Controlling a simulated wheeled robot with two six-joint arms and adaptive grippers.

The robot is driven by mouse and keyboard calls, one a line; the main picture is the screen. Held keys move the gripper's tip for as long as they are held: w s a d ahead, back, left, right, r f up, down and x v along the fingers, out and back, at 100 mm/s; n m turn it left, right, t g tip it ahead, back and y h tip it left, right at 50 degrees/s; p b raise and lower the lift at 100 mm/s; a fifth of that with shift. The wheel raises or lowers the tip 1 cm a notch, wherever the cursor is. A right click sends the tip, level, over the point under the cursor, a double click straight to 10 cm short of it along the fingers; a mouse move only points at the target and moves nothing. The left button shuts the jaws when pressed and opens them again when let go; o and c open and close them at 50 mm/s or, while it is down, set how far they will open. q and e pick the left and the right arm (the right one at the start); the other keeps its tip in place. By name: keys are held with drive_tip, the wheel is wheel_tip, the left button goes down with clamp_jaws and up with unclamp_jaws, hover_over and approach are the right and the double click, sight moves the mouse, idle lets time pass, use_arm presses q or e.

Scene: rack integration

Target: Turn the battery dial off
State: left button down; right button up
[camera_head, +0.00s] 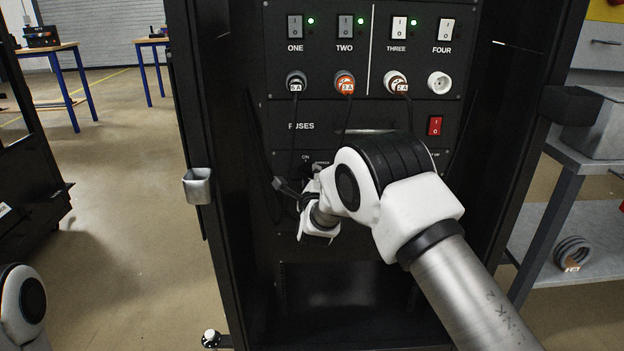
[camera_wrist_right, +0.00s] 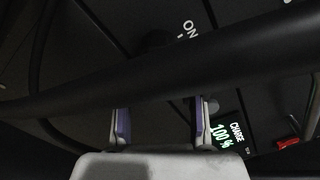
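The battery panel is low in the black rack, mostly behind my right arm in the head view. Its ON label (camera_head: 305,157) shows just above my right gripper (camera_head: 297,188). The dial cannot be made out clearly in the head view. In the right wrist view, the ON label (camera_wrist_right: 190,30) stands beside a dark, knob-like shape that may be the dial. The CHARGE display (camera_wrist_right: 223,132) reads 100%. My right gripper (camera_wrist_right: 160,115) is open, with its two fingers apart and nothing seen between them. My left gripper is out of view.
A thick black cable (camera_wrist_right: 150,85) crosses in front of my right fingers in the wrist view. Above are rocker switches (camera_head: 344,27), plugs (camera_head: 345,82) and a red switch (camera_head: 435,125). Rack posts (camera_head: 212,120) bound both sides. Open floor (camera_head: 120,200) lies left.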

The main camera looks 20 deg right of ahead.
drive_tip(key=shift+o, duration=1)
drive_tip(key=v, duration=1.2)
